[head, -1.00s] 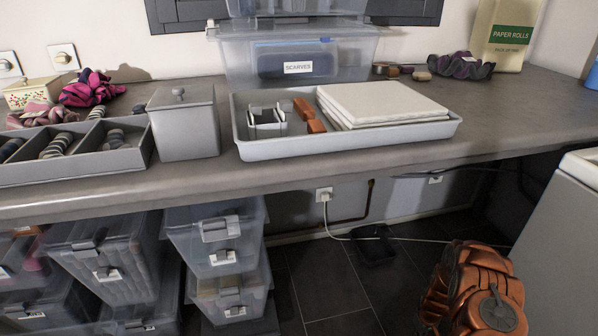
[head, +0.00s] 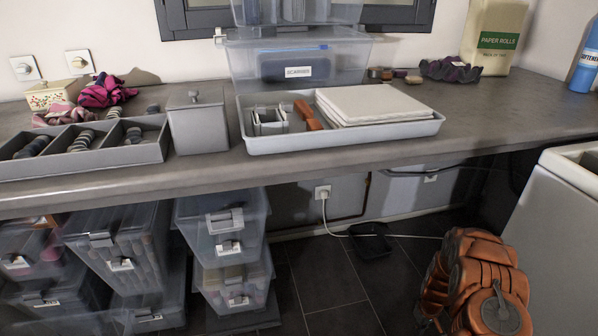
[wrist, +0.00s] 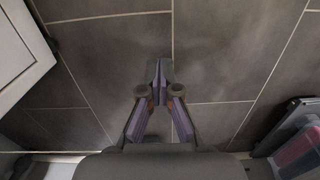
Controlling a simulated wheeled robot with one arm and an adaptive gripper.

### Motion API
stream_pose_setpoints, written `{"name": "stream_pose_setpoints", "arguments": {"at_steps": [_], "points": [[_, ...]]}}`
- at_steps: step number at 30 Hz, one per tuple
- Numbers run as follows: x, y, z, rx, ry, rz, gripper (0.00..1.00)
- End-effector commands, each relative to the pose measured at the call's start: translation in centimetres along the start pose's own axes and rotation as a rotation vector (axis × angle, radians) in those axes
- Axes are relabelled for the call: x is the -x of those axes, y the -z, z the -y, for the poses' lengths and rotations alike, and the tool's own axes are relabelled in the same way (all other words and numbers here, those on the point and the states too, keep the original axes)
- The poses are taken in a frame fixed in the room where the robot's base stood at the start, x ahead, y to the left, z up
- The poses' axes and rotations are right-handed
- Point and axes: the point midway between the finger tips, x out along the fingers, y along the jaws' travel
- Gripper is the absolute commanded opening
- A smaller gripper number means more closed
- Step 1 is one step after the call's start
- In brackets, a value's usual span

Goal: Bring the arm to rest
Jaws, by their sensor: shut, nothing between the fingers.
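My gripper (wrist: 159,98) shows in the wrist view with its fingertips together and nothing between them. It points down over the dark tiled floor (wrist: 225,50) and touches nothing there. In the head view my folded orange arm (head: 485,280) is at the lower right, in front of the counter and beside the white machine. The gripper itself cannot be made out in the head view.
The grey counter (head: 350,155) bears a tray (head: 345,140) with folded cloths, a divided box (head: 90,165) and a lidded canister (head: 197,122). Clear bins (head: 125,240) stand below at left. A white machine (head: 560,200) is at right. Floor between is mostly free.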

Motion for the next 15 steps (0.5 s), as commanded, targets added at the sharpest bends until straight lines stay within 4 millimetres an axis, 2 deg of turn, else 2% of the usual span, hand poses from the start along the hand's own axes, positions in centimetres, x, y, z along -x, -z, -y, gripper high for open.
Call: {"name": "stream_pose_setpoints", "arguments": {"at_steps": [1,5,15], "points": [[1.7,0.3,0.0,-0.002,-0.003,-0.002,0.00],[5.6,0.8,0.5,-0.009,-0.004,0.002,0.00],[19.0,1.1,3.3,-0.041,-0.003,0.021,0.00]]}}
